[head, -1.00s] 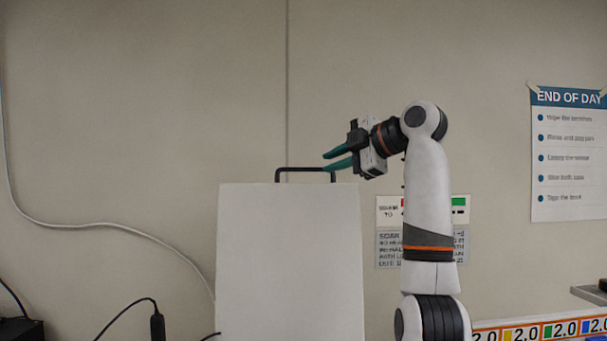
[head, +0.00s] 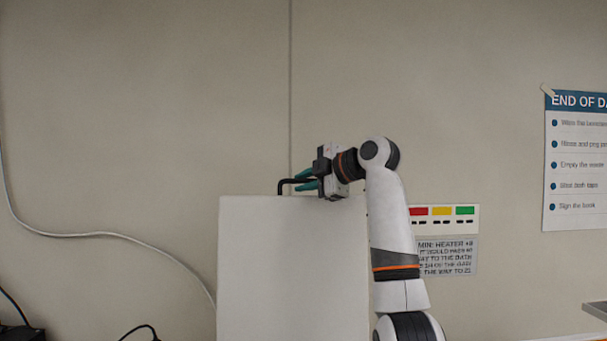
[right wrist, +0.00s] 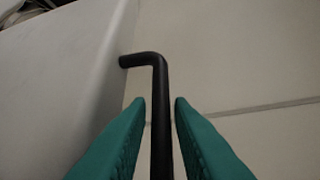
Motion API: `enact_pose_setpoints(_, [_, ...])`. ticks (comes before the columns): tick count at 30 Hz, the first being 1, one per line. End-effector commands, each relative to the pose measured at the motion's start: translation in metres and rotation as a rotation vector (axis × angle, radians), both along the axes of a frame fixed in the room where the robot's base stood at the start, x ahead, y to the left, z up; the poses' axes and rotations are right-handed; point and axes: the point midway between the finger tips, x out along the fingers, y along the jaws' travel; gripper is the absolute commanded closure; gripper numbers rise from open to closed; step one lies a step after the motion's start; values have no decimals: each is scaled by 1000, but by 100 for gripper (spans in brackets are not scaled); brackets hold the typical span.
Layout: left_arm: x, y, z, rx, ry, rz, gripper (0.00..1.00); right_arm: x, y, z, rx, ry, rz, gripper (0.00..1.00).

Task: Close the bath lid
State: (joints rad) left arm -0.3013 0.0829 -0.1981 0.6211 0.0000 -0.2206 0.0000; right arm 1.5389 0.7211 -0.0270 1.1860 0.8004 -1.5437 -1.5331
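The bath lid (head: 290,265) stands upright as a pale flat panel in the head view, with a black bar handle (head: 284,184) at its top edge. The lid's pale face (right wrist: 50,85) also shows at the left of the right wrist view. My right gripper (head: 303,181) is at the handle, its teal fingers on either side of the bar. In the right wrist view the handle (right wrist: 160,110) runs between the fingertips (right wrist: 160,103), with a gap on each side, so the gripper is open around it. My left gripper is not in view. The bath below the lid is hidden.
A plain wall is behind the lid. A label with red, yellow and green blocks (head: 443,219) and an END OF DAY poster (head: 577,160) hang on the right. A cable (head: 110,236) runs along the left. The space above the lid is clear.

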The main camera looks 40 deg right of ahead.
Motion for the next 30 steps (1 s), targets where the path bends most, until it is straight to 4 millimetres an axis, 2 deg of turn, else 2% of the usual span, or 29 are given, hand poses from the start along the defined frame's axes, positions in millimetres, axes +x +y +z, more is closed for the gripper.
enact_pose_setpoints(3, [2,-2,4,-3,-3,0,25,6,1,-2,0,0,0,80])
enact_pose_setpoints(11, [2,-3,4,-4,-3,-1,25,8,1,-3,0,0,0,80])
enact_pose_setpoints(15, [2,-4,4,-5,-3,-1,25,7,1,-3,0,0,0,100])
enact_pose_setpoints(25, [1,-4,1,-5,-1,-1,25,6,2,-3,-4,-4,-1,100])
enact_pose_setpoints(30, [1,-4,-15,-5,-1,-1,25,-7,11,-3,-30,-36,-1,100])
